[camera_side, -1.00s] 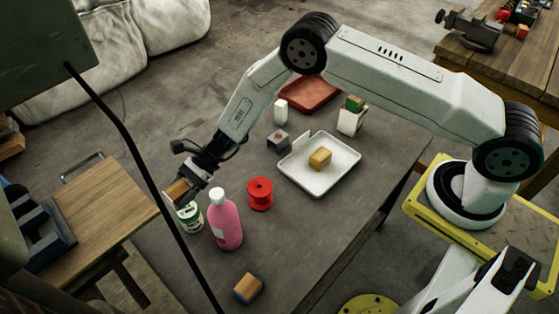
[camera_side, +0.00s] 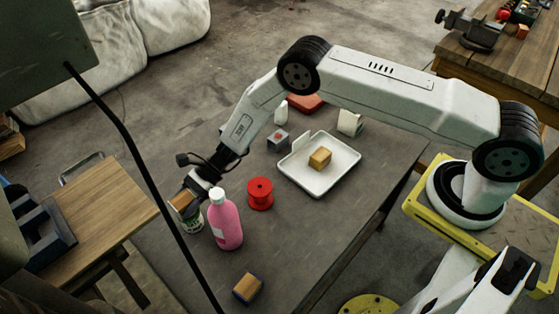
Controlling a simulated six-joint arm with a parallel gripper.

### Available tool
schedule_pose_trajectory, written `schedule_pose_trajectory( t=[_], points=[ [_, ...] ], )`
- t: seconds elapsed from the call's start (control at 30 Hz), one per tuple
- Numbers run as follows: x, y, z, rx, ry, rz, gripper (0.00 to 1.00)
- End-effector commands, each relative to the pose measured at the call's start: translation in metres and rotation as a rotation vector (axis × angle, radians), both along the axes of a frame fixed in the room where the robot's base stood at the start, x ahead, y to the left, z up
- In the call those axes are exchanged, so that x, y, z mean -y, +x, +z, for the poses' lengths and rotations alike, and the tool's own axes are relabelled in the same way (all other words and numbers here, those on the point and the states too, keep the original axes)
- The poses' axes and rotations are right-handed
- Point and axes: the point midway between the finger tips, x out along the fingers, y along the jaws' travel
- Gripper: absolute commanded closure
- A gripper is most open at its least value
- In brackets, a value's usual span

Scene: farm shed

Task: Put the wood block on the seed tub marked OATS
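My gripper (camera_side: 191,193) is at the left of the grey table, tilted down to the left. It appears shut on a brown wood block (camera_side: 180,203). The block is just over a small white and green tub (camera_side: 193,220), whose top is largely covered by the block and gripper. I cannot read the tub's label, nor tell whether the block touches its top. Another wooden block (camera_side: 320,158) sits in the white tray, and a wood and blue block (camera_side: 247,288) lies near the front of the table.
A pink bottle (camera_side: 226,225) stands close to the right of the tub. A red spool (camera_side: 260,193), white tray (camera_side: 343,182), grey cube (camera_side: 278,140), white bottle (camera_side: 281,112), white carton (camera_side: 350,123) and red tray (camera_side: 306,103) are farther back. The table's front middle is mostly clear.

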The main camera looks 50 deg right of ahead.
Motion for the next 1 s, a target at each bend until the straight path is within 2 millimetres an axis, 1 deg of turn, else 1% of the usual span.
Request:
schedule_pose_trajectory(
  t=[0.03, 0.1, 0.57, 0.77, 1.0],
  points=[
    [0.000, 0.000, 0.000, 0.000, -0.001, 0.000, 0.23],
    [0.000, 0.000, 0.000, 0.000, -0.001, 0.000, 0.04],
    [0.000, 0.000, 0.003, 0.001, 0.000, 0.000, 0.04],
    [0.016, 0.001, 0.010, 0.001, 0.000, -0.002, 0.04],
    [0.050, 0.001, 0.023, 0.001, 0.000, -0.004, 0.04]
  ],
)
